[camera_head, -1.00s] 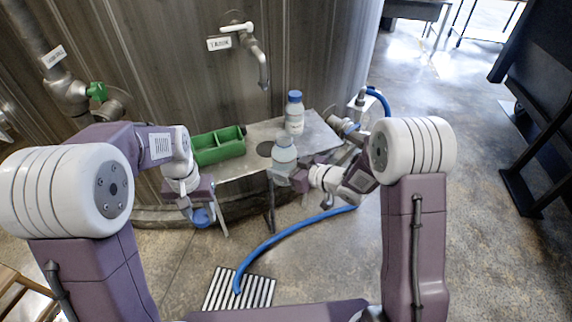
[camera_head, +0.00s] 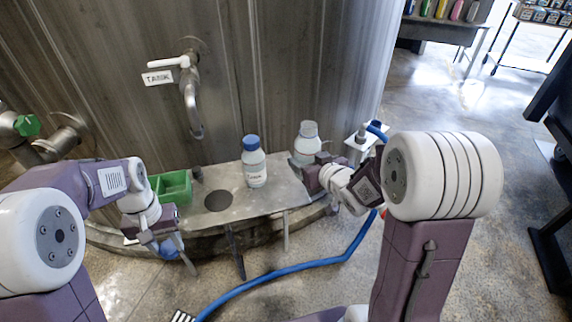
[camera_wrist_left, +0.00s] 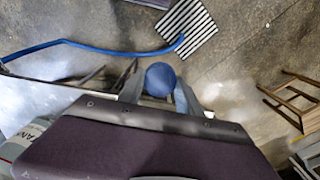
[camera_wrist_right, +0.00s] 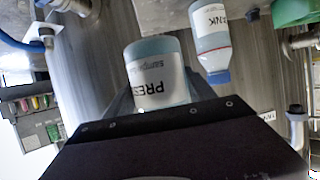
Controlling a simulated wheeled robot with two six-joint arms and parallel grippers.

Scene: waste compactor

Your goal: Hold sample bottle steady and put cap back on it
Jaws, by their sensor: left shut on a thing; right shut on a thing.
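My left gripper (camera_head: 170,246) is shut on a blue cap (camera_wrist_left: 160,78), low in front of the metal shelf, left of the bottles. The cap shows between its fingers in the left wrist view. My right gripper (camera_head: 312,174) is shut on a clear sample bottle (camera_head: 307,138) with a pale top and no blue cap, near the shelf's right end. Its label, partly reading "PRES", shows in the right wrist view (camera_wrist_right: 158,82). The bottle looks roughly upright; I cannot tell whether its base touches the shelf. The cap and this bottle are well apart.
A second bottle (camera_head: 254,166) with a blue cap stands on the metal shelf (camera_head: 225,182), left of the held one. A green tray (camera_head: 174,188) sits at the shelf's left. A tap (camera_head: 190,95) hangs above. A blue hose (camera_head: 290,268) crosses the floor.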

